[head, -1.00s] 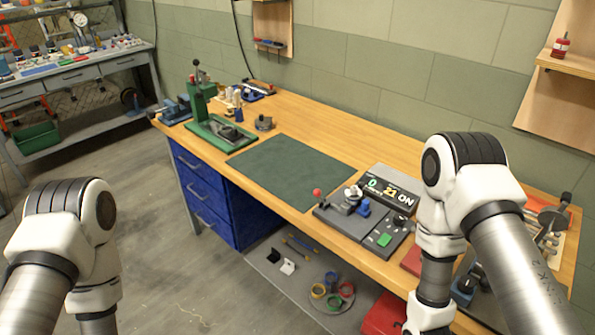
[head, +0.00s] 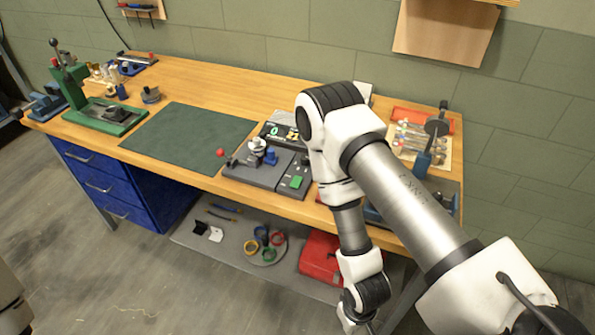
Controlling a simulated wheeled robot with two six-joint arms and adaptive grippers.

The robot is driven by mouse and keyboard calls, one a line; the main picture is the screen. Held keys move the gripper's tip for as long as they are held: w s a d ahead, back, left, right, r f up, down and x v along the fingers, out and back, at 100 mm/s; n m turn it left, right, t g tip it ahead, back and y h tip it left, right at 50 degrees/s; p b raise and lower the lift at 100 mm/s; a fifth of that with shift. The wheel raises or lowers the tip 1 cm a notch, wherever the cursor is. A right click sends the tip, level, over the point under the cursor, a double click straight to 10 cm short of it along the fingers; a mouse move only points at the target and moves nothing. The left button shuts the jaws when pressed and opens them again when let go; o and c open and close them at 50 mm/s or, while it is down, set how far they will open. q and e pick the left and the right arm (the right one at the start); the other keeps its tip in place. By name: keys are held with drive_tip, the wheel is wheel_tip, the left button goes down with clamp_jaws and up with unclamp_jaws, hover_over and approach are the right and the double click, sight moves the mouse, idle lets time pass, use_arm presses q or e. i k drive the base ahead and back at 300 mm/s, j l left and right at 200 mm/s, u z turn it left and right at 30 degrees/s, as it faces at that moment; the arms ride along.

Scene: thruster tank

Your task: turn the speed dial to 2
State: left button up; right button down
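The thruster tank unit (head: 247,174) is a dark grey device on the workbench, left of my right arm. It carries a red ball-topped lever (head: 221,152), a round silver part (head: 257,145) and a blue part (head: 270,157). A smaller panel with a green button (head: 296,181) adjoins it on the right. A black display (head: 278,131) behind shows a green 0 and yellow digits; its right side is hidden by my arm. I cannot make out the speed dial or its marks. My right arm hangs down in front of the bench; its gripper is below the picture. My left gripper is out of view.
A green mat (head: 190,135) lies left of the unit, clear. A green press (head: 105,115) stands at the far left. A red box (head: 320,255) and colored rings (head: 265,245) are on the lower shelf.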

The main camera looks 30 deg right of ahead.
sight(304, 157)
drive_tip(key=z, duration=1.3)
